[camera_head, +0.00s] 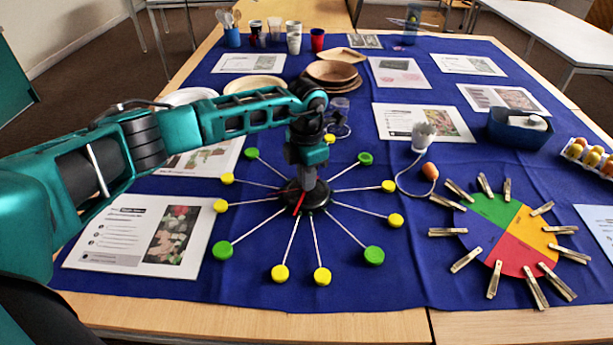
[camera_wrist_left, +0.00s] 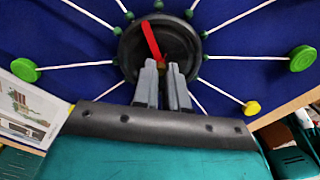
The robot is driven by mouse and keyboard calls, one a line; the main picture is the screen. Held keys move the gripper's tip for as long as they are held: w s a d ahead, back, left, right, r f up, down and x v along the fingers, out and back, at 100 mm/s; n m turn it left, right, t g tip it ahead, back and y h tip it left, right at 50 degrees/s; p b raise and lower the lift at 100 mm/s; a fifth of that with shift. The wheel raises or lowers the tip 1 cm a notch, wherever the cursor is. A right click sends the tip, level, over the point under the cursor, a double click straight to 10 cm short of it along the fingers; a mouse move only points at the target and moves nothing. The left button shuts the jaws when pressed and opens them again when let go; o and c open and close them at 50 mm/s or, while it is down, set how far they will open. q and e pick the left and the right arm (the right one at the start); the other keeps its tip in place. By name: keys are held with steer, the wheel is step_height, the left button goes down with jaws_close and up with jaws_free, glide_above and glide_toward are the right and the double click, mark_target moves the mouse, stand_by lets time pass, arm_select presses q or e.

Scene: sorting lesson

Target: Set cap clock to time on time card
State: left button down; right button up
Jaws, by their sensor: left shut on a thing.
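The cap clock lies on the blue cloth, with a round black hub (camera_head: 318,197), white spokes, and green and yellow caps at their ends. Its hub also shows in the wrist view (camera_wrist_left: 128,58). A red hand (camera_wrist_left: 150,38) lies across the hub; part of it shows in the head view (camera_head: 299,203). My left gripper (camera_head: 306,186) points down over the hub centre. In the wrist view its fingers (camera_wrist_left: 165,68) are close together at the near end of the red hand; the grip itself is mostly hidden. I cannot tell which card is the time card. My right gripper is out of view.
A coloured disc with clothespins (camera_head: 495,233) lies at the right. A white brush-like item (camera_head: 423,136) and an orange bulb (camera_head: 430,171) lie near the clock. Printed cards (camera_head: 140,235), brown plates (camera_head: 333,72), cups (camera_head: 294,40) and a blue tub (camera_head: 515,130) surround it.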

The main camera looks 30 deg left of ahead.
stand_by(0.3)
arm_select(q)
steer(key=c, duration=1.1)
jaws_free()
steer(key=shift+c, duration=0.2)
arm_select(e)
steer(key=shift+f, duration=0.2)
arm_select(q)
step_height(320, 180, up, 13)
steer(key=shift+p, duration=0.45)
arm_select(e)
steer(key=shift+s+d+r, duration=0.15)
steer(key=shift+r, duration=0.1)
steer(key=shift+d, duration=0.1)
